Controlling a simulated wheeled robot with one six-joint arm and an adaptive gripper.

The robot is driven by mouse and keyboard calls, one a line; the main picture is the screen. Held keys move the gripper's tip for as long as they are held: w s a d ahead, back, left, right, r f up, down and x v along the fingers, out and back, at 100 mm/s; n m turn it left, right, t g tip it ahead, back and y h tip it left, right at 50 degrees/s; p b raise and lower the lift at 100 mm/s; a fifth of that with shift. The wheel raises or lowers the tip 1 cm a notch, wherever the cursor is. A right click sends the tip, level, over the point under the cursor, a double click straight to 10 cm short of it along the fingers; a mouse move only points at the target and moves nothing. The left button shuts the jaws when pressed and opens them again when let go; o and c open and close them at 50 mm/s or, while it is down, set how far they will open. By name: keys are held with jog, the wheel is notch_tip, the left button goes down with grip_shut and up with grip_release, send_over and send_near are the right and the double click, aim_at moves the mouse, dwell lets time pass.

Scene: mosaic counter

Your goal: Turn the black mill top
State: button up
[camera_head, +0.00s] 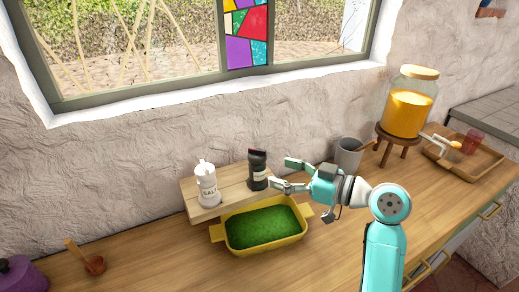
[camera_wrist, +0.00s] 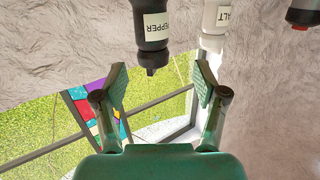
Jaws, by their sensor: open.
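The black mill (camera_head: 257,172) stands upright at the right end of a low wooden board (camera_head: 213,207). My gripper (camera_head: 279,174) is just right of it, with its fingers open and pointing left toward its upper part.
A yellow tray with green filling (camera_head: 232,249) sits in front of the board, below my gripper. A grey cup (camera_head: 348,155) stands behind my wrist. A drink jar (camera_head: 408,105) on a stool and a wooden tray (camera_head: 455,168) are at right.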

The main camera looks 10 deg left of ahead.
aim_at(257, 153)
jog(key=shift+n+g+y, duration=0.3)
jog(key=shift+n+y, duration=0.1)
jog(key=shift+y, duration=0.5)
jog(key=w+a, duration=0.1)
jog(key=a, duration=0.1)
jog(key=w+a+r, duration=0.1)
jog(key=w+a, duration=0.1)
jog(key=a, duration=0.1)
jog(key=w+a, duration=0.1)
jog(key=a, duration=0.1)
jog(key=shift+w+a+r, duration=0.15)
jog(key=shift+w+r, duration=0.05)
jog(key=shift+r, duration=0.1)
jog(key=shift+c, duration=0.3)
jog(key=c, duration=1.1)
